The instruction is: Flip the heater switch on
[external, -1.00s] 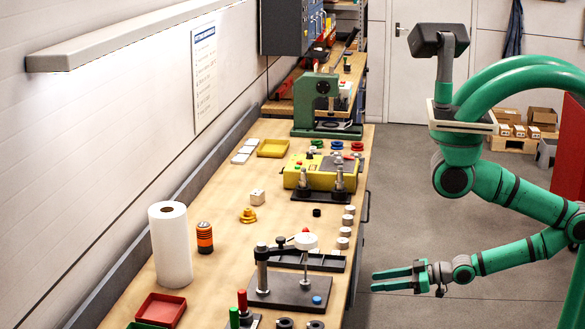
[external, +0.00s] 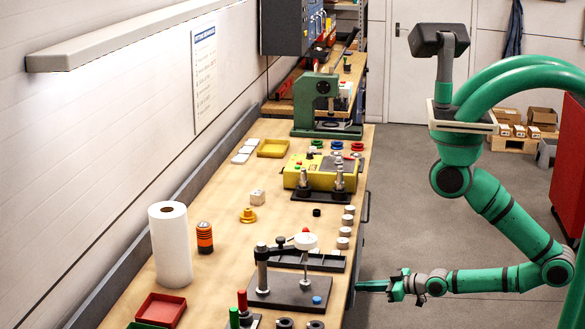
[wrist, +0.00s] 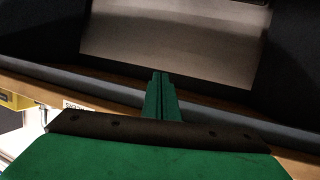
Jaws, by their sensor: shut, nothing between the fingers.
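My gripper (external: 362,286) is at the right-hand edge of the long wooden workbench (external: 222,215) in the external view, with its fingers pointing left at the bench side. In the wrist view my gripper (wrist: 160,76) shows its two green fingers together, with nothing between them. Beyond the fingertips is a pale grey surface (wrist: 175,45) framed by dark parts. I cannot make out a heater or its switch for certain in either view. Whether the fingertips touch anything cannot be told.
A dark fixture plate (external: 290,292) with a clamp stands on the bench near my gripper. A yellow device (external: 325,175), a green press (external: 318,105) and a paper roll (external: 171,250) stand farther off. The floor (external: 400,180) right of the bench is open.

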